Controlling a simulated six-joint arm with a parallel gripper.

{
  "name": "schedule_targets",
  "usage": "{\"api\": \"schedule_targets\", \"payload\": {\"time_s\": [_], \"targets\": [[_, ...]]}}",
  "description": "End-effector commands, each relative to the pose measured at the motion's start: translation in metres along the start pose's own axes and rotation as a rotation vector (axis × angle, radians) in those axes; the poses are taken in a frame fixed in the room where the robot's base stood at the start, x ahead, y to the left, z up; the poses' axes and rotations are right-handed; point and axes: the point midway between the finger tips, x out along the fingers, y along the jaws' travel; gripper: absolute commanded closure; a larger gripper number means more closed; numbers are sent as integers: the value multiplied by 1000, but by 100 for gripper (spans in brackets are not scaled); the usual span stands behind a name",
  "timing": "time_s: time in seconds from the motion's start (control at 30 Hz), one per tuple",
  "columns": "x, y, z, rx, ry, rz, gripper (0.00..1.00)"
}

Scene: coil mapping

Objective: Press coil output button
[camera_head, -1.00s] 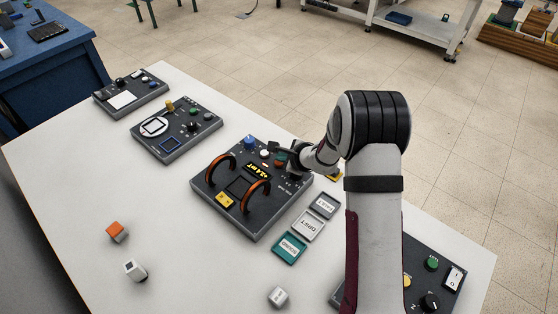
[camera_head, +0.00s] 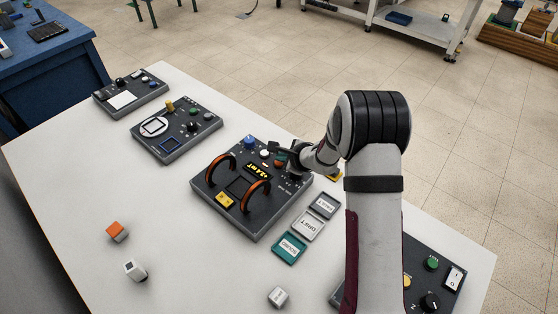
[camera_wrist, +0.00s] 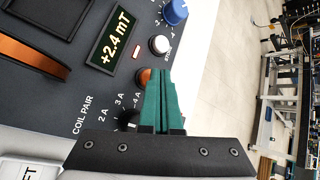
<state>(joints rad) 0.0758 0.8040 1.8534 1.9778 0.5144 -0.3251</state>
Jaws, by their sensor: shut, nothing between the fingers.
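The coil panel (camera_head: 228,219), dark with two copper-orange coils, sits mid-table. In the wrist view its display (camera_wrist: 110,41) reads +2.4 mT. An orange button (camera_wrist: 143,77) lies at my fingertips, partly hidden by them; whether they touch it I cannot tell. A white button (camera_wrist: 159,44) and a blue knob (camera_wrist: 174,12) are beyond it. A black knob (camera_wrist: 127,120) with 2 A, 3 A and 4 A marks is partly hidden behind my gripper. My gripper (camera_wrist: 160,72), with green fingers, is shut and empty over the panel's control side.
Grey and teal labelled trays (camera_head: 289,247) lie beside the panel. Two other panels (camera_head: 176,140) (camera_head: 131,93) stand at the far left, another (camera_head: 432,277) at the right, partly behind my arm. The front-left table is mostly clear.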

Motion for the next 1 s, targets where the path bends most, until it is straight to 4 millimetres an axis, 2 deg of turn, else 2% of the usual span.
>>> {"api": "schedule_targets", "payload": {"time_s": [0.6, 1.0], "targets": [[6, 5, -5, 0, 1, 1, 100], [2, 2, -2, 0, 1, 0, 100]]}}
